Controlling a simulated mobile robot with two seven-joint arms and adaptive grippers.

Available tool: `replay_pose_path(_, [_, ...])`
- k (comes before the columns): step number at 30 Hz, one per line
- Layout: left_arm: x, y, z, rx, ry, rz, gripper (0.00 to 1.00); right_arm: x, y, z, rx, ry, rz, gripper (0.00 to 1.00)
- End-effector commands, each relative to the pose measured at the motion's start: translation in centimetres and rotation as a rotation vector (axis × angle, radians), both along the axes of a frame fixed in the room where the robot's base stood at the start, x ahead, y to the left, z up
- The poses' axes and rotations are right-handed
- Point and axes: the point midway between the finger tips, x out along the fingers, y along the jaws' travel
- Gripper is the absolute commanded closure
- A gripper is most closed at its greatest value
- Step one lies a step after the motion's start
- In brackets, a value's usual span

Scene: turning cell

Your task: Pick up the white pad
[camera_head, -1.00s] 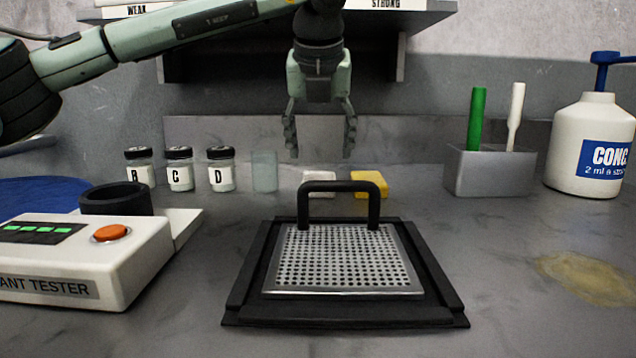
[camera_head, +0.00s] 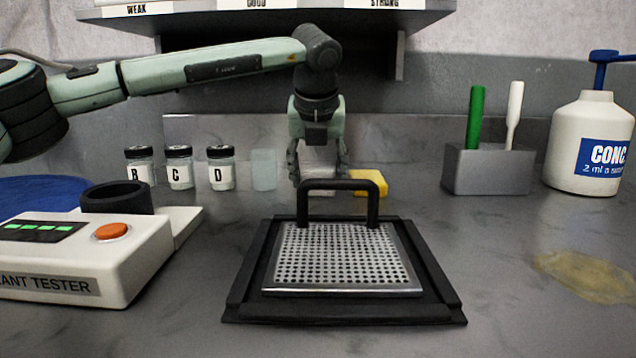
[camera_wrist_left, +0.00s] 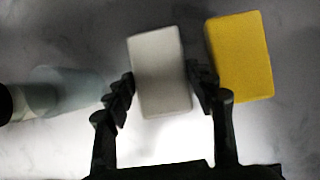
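The white pad (camera_wrist_left: 161,72) is a pale block lying on the bench, slightly turned, in the left wrist view. In the head view the white pad (camera_head: 321,186) is mostly hidden behind my left gripper and a black handle. My left gripper (camera_head: 320,176) is lowered over it, pointing down. In the left wrist view my left gripper's fingers (camera_wrist_left: 161,80) stand on both sides of the pad, very close to its edges. They look spread about the pad's width; I see no clear grip. My right gripper is not in view.
A yellow pad (camera_wrist_left: 240,57) lies right beside the right finger. A black-framed perforated plate (camera_head: 343,260) with an upright handle (camera_head: 339,187) stands in front. Lettered jars (camera_head: 180,168) and a clear glass (camera_head: 264,170) stand left. A grey holder (camera_head: 488,170) and pump bottle (camera_head: 588,145) stand right.

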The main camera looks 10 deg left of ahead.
Motion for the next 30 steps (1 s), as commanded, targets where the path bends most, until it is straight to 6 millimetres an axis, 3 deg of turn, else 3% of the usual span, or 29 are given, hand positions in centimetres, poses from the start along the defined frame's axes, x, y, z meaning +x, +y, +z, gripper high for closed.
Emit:
replay_pose_path(4, [0.0,0.0,0.0,0.000,0.000,0.000,0.67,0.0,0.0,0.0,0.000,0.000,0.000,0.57])
replay_pose_path(14, [0.0,0.0,0.4,-0.001,-0.001,0.000,0.67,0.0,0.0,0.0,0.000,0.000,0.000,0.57])
replay_pose_path(20, [0.0,0.0,2.4,-0.002,-0.003,0.001,0.67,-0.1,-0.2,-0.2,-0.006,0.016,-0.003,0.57])
replay_pose_path(23, [0.0,-0.1,4.3,-0.002,-0.003,0.001,0.67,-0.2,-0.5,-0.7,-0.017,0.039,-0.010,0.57])
replay_pose_path(25, [-1.2,0.8,5.0,-0.002,-0.003,0.001,0.67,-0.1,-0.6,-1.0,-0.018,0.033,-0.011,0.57])
replay_pose_path(30, [-4.3,2.8,7.2,-0.001,-0.004,0.000,0.67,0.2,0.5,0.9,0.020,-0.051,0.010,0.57])
